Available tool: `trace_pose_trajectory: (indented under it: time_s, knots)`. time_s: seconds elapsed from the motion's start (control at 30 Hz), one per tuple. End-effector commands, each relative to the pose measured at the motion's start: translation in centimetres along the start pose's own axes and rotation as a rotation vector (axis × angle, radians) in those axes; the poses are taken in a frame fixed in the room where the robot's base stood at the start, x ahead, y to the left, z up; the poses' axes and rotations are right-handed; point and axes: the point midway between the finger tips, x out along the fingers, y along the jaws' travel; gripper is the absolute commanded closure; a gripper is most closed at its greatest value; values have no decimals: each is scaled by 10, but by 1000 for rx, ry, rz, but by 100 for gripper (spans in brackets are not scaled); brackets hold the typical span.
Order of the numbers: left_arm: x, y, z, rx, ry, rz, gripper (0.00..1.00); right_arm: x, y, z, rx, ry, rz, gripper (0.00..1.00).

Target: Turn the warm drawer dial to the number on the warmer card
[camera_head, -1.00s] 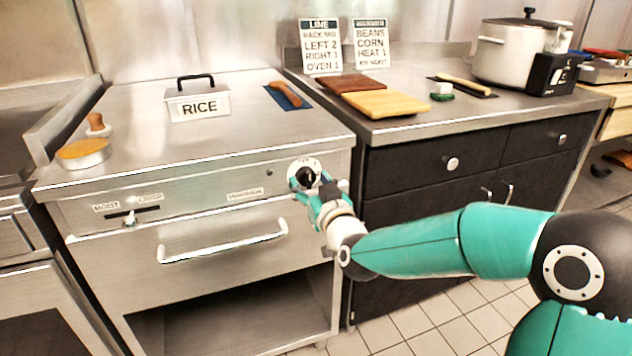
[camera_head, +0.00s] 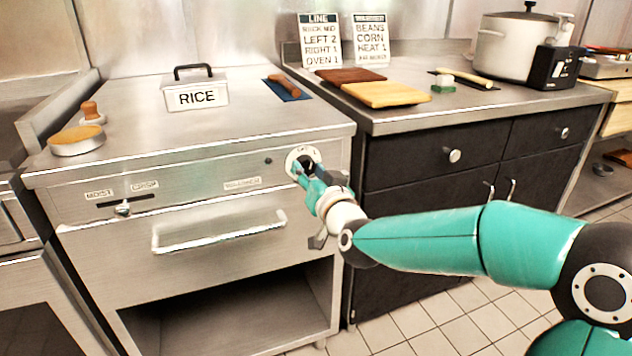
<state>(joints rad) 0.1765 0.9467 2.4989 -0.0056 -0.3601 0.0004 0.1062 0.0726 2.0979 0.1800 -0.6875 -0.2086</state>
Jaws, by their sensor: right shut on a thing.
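The warm drawer dial (camera_head: 303,154) is a dark knob on a pale round plate at the right end of the steel drawer unit's front panel. My right gripper (camera_head: 304,170) is shut on the dial, and its fingers hide much of the knob. The dial's setting cannot be read. The warmer card (camera_head: 370,42) stands upright at the back of the right counter and reads "BEANS CORN HEAT 1", with a smaller line below. The warm drawer (camera_head: 215,262) is below the dial and has a long bar handle (camera_head: 220,240). My left gripper is not in view.
The line card (camera_head: 321,42) stands beside the warmer card. A slider (camera_head: 123,208) marked moist and crisp is left on the panel. A box marked RICE (camera_head: 196,96) and a round tin (camera_head: 76,140) sit on top. Dark cabinets (camera_head: 430,160) lie behind my right arm.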

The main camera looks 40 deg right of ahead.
Motion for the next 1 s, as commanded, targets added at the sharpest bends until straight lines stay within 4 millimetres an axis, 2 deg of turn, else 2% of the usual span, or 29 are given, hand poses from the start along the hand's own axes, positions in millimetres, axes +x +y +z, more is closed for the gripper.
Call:
trace_pose_trajectory:
  time_s: [0.03, 0.4, 0.7, 1.0]
  knots:
    - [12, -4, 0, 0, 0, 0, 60, 0, 4, 3, 45, 9, 4, 94]
    - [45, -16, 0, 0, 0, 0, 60, 0, 4, 1, 368, 9, 4, 94]
    - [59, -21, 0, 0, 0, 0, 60, 0, 4, -1, 538, 9, 5, 94]
    - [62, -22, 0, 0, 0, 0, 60, 0, 4, -2, 595, 8, 7, 94]
